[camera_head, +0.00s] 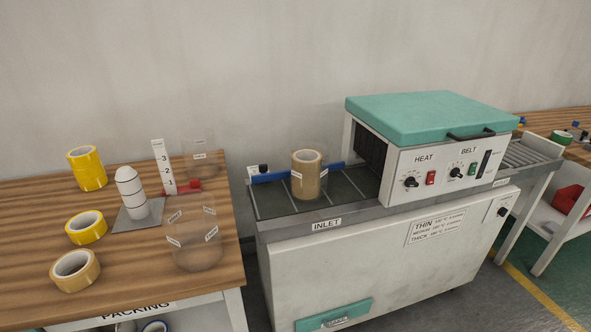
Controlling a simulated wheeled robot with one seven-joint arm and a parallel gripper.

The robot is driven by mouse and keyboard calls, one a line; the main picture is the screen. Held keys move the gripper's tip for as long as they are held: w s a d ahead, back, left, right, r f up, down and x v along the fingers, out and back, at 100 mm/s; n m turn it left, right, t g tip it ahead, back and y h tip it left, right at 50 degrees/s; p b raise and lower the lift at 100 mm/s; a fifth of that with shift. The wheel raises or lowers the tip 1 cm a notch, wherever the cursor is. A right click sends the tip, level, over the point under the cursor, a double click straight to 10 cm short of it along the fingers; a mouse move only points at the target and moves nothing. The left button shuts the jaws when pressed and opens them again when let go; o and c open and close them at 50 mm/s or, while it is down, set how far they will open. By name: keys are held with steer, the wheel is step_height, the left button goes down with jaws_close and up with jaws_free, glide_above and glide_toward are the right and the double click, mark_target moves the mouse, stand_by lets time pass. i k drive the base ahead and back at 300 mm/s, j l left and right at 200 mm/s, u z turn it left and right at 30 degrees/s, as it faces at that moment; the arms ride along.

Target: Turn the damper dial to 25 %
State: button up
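A white shrink-tunnel machine with a teal hood (430,117) stands at the centre right. A black dial on a white plate (503,211) sits low at the right end of its body; its marks are too small to read. Another small black knob (263,168) is at the back left corner of the inlet. No label reading damper can be made out, so I cannot tell which dial it is. The heat dial (411,182) and the belt dial (455,172) are on the front panel. My gripper is not in view.
A wrapped tan tape stack (307,181) stands on the inlet conveyor (270,201). A wooden packing table (120,251) at left holds yellow and tan tape rolls, a white post and clear sleeves. An outlet roller table (530,152) is at right. Floor shows at lower right.

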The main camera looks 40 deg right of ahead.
mark_target(501, 212)
steer(key=z, duration=2.05)
